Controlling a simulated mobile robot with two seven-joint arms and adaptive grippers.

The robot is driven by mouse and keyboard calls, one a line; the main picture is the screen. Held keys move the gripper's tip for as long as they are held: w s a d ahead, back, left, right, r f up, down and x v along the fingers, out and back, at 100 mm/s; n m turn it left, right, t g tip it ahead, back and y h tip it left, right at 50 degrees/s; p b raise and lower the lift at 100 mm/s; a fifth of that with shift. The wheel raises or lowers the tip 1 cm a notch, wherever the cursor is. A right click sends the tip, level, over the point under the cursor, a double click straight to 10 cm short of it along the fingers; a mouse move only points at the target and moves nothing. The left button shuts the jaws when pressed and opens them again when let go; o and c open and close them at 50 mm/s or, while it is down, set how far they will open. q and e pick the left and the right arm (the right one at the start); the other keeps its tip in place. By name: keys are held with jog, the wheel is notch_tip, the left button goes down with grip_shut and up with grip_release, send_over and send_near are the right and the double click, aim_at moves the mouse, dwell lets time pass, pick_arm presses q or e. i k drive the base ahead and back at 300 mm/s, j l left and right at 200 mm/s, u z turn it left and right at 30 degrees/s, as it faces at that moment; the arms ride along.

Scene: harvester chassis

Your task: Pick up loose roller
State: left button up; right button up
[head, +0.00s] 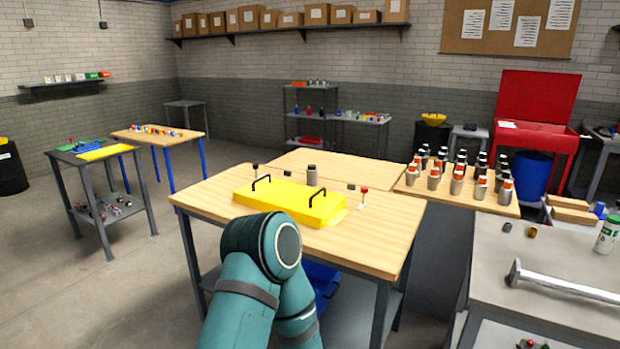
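A yellow box-like chassis (290,202) with two black handles lies on the wooden workbench in the middle. A grey upright cylinder (312,175) stands at its back edge; I cannot tell if it is the loose roller. Small dark pieces (350,187) and a red-topped pin (364,194) stand beside or behind the chassis. A short brass-dark cylinder (532,231) and a smaller dark piece (507,227) lie on the grey table at right. One of my teal arms rises at the bottom centre, hiding part of the bench front. Neither gripper shows.
The wooden workbench (222,186) has bare top around the chassis. Several orange-and-grey canisters (457,182) crowd a wooden table behind right. The grey table (570,255) holds a long metal rod (565,283) and a white bottle (607,235). Open floor lies at left.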

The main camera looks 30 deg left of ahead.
aim_at(311, 176)
jog(key=j+z, duration=0.3)
jog(key=j, duration=1.7)
